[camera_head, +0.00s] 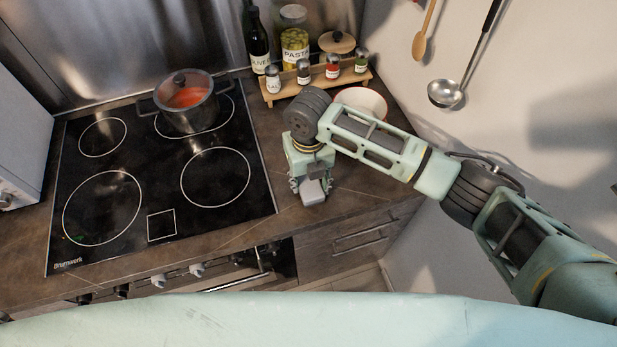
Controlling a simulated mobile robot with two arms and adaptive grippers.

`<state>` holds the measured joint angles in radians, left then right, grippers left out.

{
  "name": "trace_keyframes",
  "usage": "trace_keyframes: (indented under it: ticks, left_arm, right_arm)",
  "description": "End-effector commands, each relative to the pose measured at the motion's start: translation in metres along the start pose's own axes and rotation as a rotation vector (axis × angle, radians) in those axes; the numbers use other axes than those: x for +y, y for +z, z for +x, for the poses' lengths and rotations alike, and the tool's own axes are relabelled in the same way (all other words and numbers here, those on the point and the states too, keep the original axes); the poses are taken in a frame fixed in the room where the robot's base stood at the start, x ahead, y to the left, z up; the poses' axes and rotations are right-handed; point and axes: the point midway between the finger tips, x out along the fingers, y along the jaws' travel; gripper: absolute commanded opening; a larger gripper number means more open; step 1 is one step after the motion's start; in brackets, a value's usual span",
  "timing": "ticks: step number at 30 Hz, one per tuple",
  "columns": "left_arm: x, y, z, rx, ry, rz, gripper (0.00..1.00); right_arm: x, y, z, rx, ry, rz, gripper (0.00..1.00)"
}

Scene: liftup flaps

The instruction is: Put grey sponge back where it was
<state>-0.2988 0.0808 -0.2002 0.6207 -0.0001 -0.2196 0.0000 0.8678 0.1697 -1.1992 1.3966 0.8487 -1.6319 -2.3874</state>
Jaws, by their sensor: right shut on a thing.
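The grey sponge (313,191) is a small light-grey block near the counter's front edge, right of the stove. My right gripper (311,184) points down over the counter and is shut on the sponge. The gripper body hides the sponge's far side. I cannot tell whether the sponge touches the counter. My left gripper is not in view.
The black stove (150,180) with a pot (187,105) of red food lies left. A wooden spice rack (318,84) with several shakers, an olive bottle (257,42) and a pasta jar (294,40) stand behind. A bowl (362,100) sits partly behind my arm.

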Motion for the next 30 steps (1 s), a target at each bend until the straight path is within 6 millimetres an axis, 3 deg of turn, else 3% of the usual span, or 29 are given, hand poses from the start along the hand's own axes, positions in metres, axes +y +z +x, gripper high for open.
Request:
trace_keyframes:
  ticks: [5,6,12,23,26,30]
  left_arm:
    - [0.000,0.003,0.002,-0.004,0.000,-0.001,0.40]
    - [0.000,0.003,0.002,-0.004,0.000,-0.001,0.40]
    - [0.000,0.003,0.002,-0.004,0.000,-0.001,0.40]
    - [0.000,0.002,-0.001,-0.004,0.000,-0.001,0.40]
    - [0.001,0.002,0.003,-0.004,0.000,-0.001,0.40]
    - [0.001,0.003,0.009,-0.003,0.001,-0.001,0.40]
  right_arm:
    - [0.000,0.000,0.004,0.000,0.000,0.000,0.17]
    - [0.000,0.000,0.004,0.000,0.000,0.000,0.43]
    - [0.000,0.000,0.003,0.000,0.000,0.001,0.60]
    - [0.000,0.000,-0.001,0.000,0.000,0.001,0.61]
    - [0.000,0.001,-0.010,-0.003,0.001,0.000,0.61]
    - [0.000,0.002,-0.036,-0.006,0.001,-0.001,0.61]
